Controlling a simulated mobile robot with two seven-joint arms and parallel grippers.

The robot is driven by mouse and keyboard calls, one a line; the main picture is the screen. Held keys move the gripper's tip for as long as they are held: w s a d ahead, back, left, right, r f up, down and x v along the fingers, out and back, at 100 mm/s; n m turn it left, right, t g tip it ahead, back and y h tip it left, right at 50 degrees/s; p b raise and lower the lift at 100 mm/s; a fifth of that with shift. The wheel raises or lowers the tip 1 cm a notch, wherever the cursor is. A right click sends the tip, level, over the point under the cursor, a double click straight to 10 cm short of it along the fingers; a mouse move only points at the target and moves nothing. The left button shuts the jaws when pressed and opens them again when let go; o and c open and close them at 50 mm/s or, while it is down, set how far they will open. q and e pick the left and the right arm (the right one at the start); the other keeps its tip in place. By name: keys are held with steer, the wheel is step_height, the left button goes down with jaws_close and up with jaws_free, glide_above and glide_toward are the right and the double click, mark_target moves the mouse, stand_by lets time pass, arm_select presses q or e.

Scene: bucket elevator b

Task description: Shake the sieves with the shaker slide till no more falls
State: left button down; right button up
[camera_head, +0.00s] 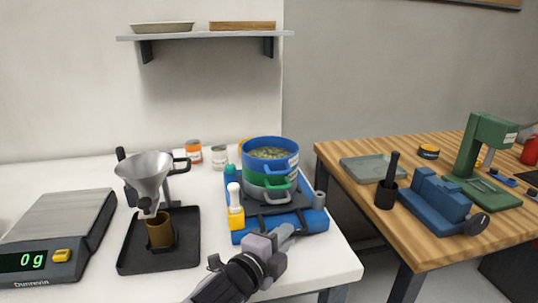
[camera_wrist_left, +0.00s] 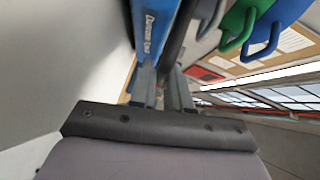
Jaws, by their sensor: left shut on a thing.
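A stack of sieves stands on the blue shaker base (camera_head: 240,236) on the white table. The blue sieve (camera_head: 284,160) is on top, with pale green pieces in it, above a green sieve (camera_head: 262,182) and a grey one (camera_head: 258,193). The dark slide plate (camera_head: 262,208) lies under the stack. My left gripper (camera_head: 289,231) is at the front of the base, shut on a dark bar, apparently the slide's handle. In the left wrist view the bar (camera_wrist_left: 176,40) runs between the fingers, beside the blue base (camera_wrist_left: 153,28). My right gripper is not in view.
A yellow-and-white piece (camera_head: 236,215) stands at the base's left. Further left are a metal funnel (camera_head: 145,172) over a brown cup (camera_head: 160,230) on a black tray (camera_head: 188,258), and a scale (camera_head: 60,230) reading 0 g. A wooden table (camera_head: 345,152) with tools stands right.

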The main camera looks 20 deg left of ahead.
arm_select(q)
steer(key=shift+w+a, duration=0.4)
steer(key=shift+w, duration=0.2)
steer(key=shift+s+d+p, duration=0.35)
steer(key=shift+s+d, duration=0.3)
steer(key=shift+s, duration=0.35)
steer(key=shift+s+d+p, duration=0.35)
steer(key=shift+s+d, duration=0.3)
steer(key=shift+s, duration=0.3)
steer(key=shift+w+a, duration=0.1)
steer(key=shift+w, duration=0.05)
steer(key=shift+w+a, duration=0.2)
steer(key=shift+w, duration=0.05)
steer(key=shift+w+a+p, duration=0.3)
steer(key=shift+w+a, duration=0.2)
steer(key=shift+w, duration=0.25)
steer(key=shift+w+a+p, duration=0.25)
steer(key=shift+w+a, duration=0.25)
steer(key=shift+w, duration=0.25)
